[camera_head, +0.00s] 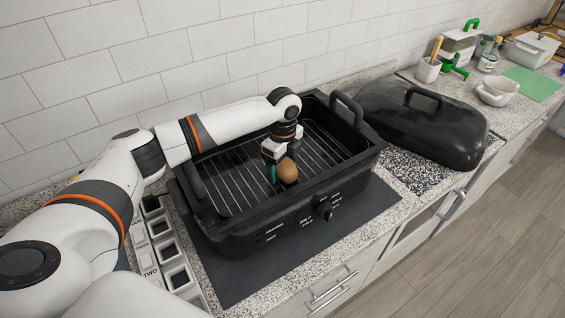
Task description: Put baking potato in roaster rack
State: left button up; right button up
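The baking potato (288,171) is brown and rounded. It is inside the black roaster, low over the wire roaster rack (236,176). My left gripper (280,168) reaches down into the roaster from above, with its fingers at the potato's sides. It appears shut on the potato, with one teal fingertip showing at the potato's left; the other finger is partly hidden. I cannot tell whether the potato touches the rack. My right gripper is not in view.
The black roaster (284,228) stands on a dark mat (232,284) on the speckled counter. Its black lid (425,120) lies to the right. Labelled small compartments (165,250) sit at left. A white cup (428,70) and bowl (496,91) stand farther right.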

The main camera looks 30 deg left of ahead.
aim_at(283, 162)
pick_arm(q)
jog(key=shift+o, duration=0.2)
jog(key=shift+r, duration=0.15)
jog(key=shift+r, duration=0.25)
notch_tip(283, 162, up, 12)
jog(key=b, duration=0.3)
jog(key=shift+f, duration=0.25)
jog(key=shift+f, duration=0.1)
